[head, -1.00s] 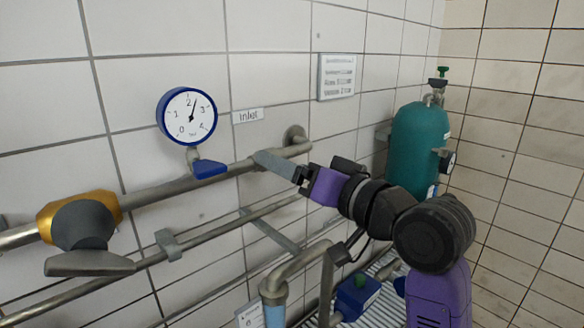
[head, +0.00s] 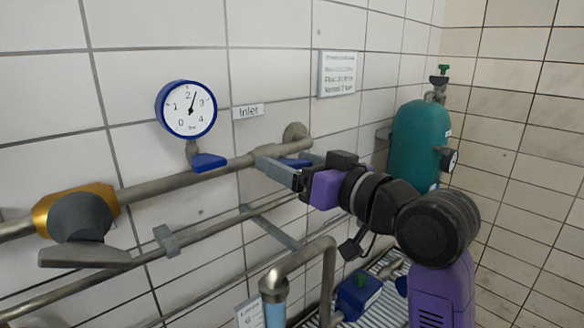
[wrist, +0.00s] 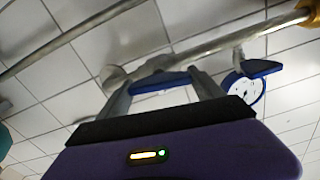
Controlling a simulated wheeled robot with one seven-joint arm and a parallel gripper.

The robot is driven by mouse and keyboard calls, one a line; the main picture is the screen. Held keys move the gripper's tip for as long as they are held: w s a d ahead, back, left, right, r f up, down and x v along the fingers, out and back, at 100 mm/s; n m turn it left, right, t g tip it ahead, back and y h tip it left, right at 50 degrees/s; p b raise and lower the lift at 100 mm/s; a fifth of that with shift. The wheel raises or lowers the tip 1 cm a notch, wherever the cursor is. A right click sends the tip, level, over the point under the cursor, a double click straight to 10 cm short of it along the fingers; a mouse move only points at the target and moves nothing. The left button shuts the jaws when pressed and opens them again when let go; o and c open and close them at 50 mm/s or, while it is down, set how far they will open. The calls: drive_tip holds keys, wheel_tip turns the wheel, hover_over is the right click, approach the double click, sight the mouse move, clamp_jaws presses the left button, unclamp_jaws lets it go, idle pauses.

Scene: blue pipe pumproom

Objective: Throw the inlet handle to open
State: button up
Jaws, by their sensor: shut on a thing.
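The inlet handle is a blue lever (head: 298,162) on the grey inlet pipe, below and right of the "Inlet" label (head: 248,111). Only part of it shows in the head view, behind my gripper's grey fingers. In the wrist view the blue lever (wrist: 160,83) lies between the two fingers, roughly along the pipe. My gripper (head: 268,160) is shut on this handle. It reaches in from the right, with its fingers at the pipe. The exact finger contact is hard to make out.
A pressure gauge (head: 187,109) with a blue lever (head: 208,162) under it is left of my gripper. A gold valve with a grey handle (head: 84,256) is farther left. A lower pipe (head: 205,234) and bent pipe (head: 300,254) run below. A green cylinder (head: 417,145) stands right.

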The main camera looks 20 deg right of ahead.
drive_tip(key=shift+n+b, duration=0.35)
drive_tip(key=shift+n, duration=0.65)
drive_tip(key=o, duration=1.4)
drive_tip(key=shift+c, duration=0.2)
drive_tip(key=shift+s, duration=0.15)
drive_tip(key=b+v, duration=0.1)
drive_tip(key=v, duration=0.6)
drive_tip(key=shift+s, duration=0.3)
drive_tip(key=shift+d+r, duration=0.1)
